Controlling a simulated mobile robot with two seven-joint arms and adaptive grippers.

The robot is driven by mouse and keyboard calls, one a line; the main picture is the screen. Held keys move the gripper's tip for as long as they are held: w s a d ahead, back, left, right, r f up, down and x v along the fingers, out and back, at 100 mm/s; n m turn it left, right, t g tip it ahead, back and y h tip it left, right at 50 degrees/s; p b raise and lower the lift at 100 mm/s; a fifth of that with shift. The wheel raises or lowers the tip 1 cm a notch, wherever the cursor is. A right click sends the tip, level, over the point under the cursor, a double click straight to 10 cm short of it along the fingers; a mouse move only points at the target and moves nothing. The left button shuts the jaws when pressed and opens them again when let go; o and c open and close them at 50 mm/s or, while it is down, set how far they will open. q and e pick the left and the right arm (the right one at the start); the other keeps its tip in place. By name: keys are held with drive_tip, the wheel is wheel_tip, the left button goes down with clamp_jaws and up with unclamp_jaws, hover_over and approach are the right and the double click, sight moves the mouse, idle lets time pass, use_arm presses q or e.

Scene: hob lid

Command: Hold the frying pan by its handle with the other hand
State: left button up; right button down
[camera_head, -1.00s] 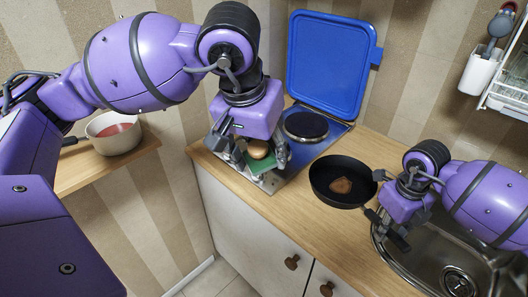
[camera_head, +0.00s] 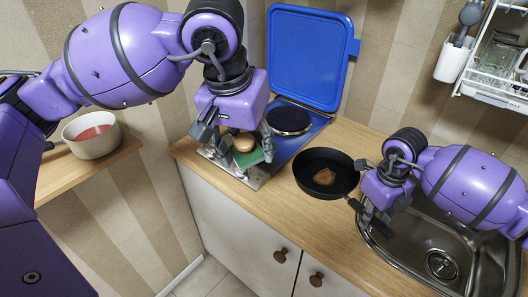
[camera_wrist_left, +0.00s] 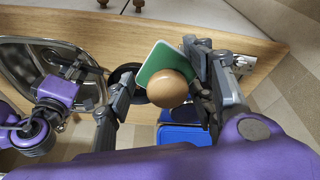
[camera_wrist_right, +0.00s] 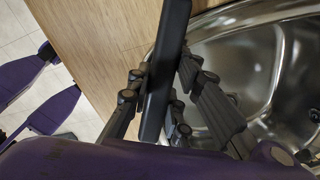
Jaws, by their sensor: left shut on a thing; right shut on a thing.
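The black frying pan (camera_head: 311,188) sits on the wooden worktop with a brown piece of food (camera_head: 324,177) in it. My right gripper (camera_head: 370,215) is beside the pan on its right. In the right wrist view the pan's black handle (camera_wrist_right: 163,75) runs between the fingers of this gripper (camera_wrist_right: 158,95), which is shut on it. My left gripper (camera_head: 235,157) is shut on a flat green piece with a round wooden knob (camera_head: 244,143), above the metal hob plate. The green piece (camera_wrist_left: 155,58) and the knob show between its fingers in the left wrist view.
The hob (camera_head: 288,121) stands behind the left gripper with its blue lid (camera_head: 308,55) raised. A steel sink (camera_head: 415,262) lies under the right arm. A white pot (camera_head: 92,145) stands on a shelf (camera_head: 90,170) at left. Bare worktop (camera_head: 270,205) lies in front of the pan.

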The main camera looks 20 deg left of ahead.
use_arm(q)
drive_tip(key=w+d, duration=0.6)
drive_tip(key=d, duration=0.2)
drive_tip(key=n+g, duration=0.3)
drive_tip(key=n, duration=0.6)
hover_over(321, 177)
wheel_tip(321, 177, down, 19)
drive_tip(key=shift+r, duration=0.2)
drive_tip(key=shift+d, duration=0.1)
drive_tip(key=shift+f, duration=2.5)
drive_tip(key=shift+f, duration=1.05)
drive_tip(key=shift+r, duration=0.1)
